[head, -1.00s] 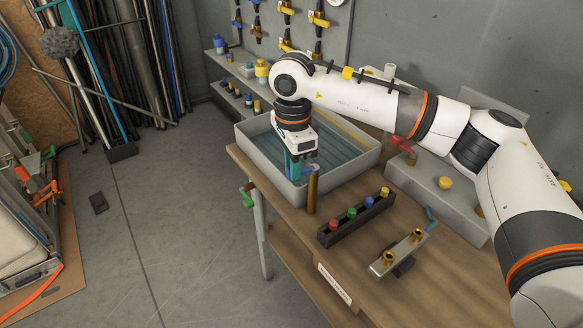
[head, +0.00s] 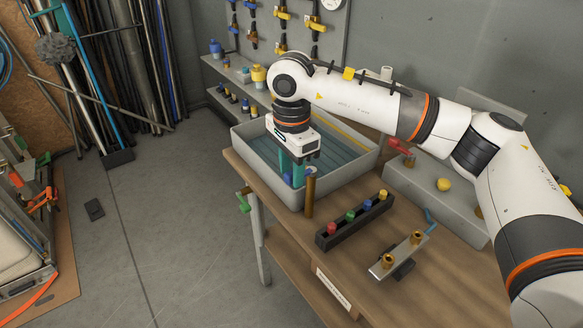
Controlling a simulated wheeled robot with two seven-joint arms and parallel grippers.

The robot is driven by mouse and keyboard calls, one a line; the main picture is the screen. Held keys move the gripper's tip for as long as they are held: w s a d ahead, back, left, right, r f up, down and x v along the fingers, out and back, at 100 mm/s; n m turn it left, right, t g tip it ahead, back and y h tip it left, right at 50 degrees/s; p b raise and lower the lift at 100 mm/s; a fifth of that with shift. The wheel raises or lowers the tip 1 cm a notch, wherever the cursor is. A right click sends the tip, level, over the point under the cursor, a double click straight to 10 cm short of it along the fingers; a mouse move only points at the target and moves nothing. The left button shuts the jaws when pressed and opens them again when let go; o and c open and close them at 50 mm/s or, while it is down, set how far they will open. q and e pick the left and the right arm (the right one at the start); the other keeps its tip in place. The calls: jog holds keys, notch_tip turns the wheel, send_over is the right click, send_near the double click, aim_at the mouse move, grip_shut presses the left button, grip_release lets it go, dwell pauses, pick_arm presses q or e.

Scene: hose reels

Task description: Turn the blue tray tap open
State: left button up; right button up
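The tray tap is a brass post (head: 309,196) with a blue handle (head: 311,171) at its top, standing at the front right corner of the grey tray (head: 262,174). My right gripper (head: 291,177) points down over that corner, just left of the post. Its two teal fingers stand apart, with a small patch of blue low between them. I cannot tell whether that patch is part of the handle or whether the fingers touch it. My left gripper is out of view.
A dark rack (head: 350,224) with red, green, blue and yellow knobs stands right of the post. A metal manifold (head: 398,256) with brass fittings is nearer. A grey box (head: 430,190) with a red lever is behind. A green-handled tap (head: 243,201) sits at the table's left edge.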

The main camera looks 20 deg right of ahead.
dwell(0.3)
notch_tip(320, 180, up, 12)
jog(key=shift+b, duration=0.8)
